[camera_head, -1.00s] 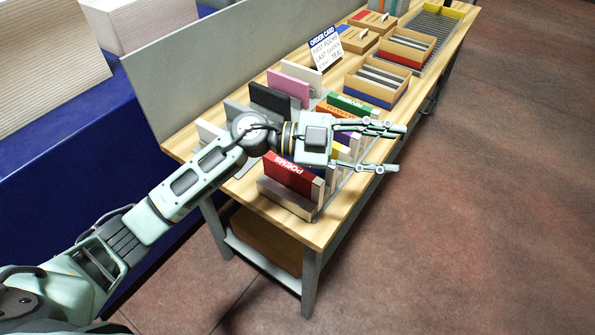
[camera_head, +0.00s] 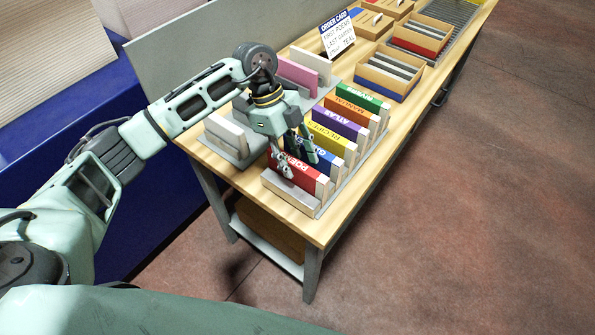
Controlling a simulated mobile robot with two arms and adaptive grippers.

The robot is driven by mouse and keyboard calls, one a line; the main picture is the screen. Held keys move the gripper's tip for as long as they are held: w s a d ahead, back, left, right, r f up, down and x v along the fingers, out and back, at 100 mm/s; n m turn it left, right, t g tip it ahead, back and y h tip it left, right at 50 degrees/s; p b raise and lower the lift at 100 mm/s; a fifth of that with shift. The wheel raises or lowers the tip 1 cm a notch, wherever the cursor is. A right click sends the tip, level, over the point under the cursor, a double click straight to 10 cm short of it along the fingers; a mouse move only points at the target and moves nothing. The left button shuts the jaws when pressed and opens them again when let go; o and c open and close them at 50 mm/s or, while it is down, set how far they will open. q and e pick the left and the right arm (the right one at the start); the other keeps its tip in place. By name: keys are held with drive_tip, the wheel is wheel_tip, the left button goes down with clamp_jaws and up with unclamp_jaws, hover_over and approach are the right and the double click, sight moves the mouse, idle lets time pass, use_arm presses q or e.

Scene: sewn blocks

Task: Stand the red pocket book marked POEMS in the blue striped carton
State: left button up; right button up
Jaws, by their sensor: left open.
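The red book marked POEMS (camera_head: 309,177) stands at the near end of a row of books in a grey rack on the wooden table. My left gripper (camera_head: 296,160) is open and points down at the top of this book. Its fingers hide part of the POEMS lettering and part of the blue book behind. I cannot tell whether the fingers touch the book. The blue striped carton (camera_head: 376,88) is farther back on the table, with grey dividers inside. My right gripper is not in view.
Blue, yellow, purple (camera_head: 340,123), orange and green books stand behind the red one. A second rack with white and pink (camera_head: 298,76) blocks is to the left. An order card (camera_head: 337,35) and a red striped carton (camera_head: 418,41) stand farther back.

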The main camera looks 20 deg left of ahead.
sight(297, 177)
use_arm(q)
drive_tip(key=shift+x, duration=1.3)
clamp_jaws()
drive_tip(key=shift+w, duration=0.1)
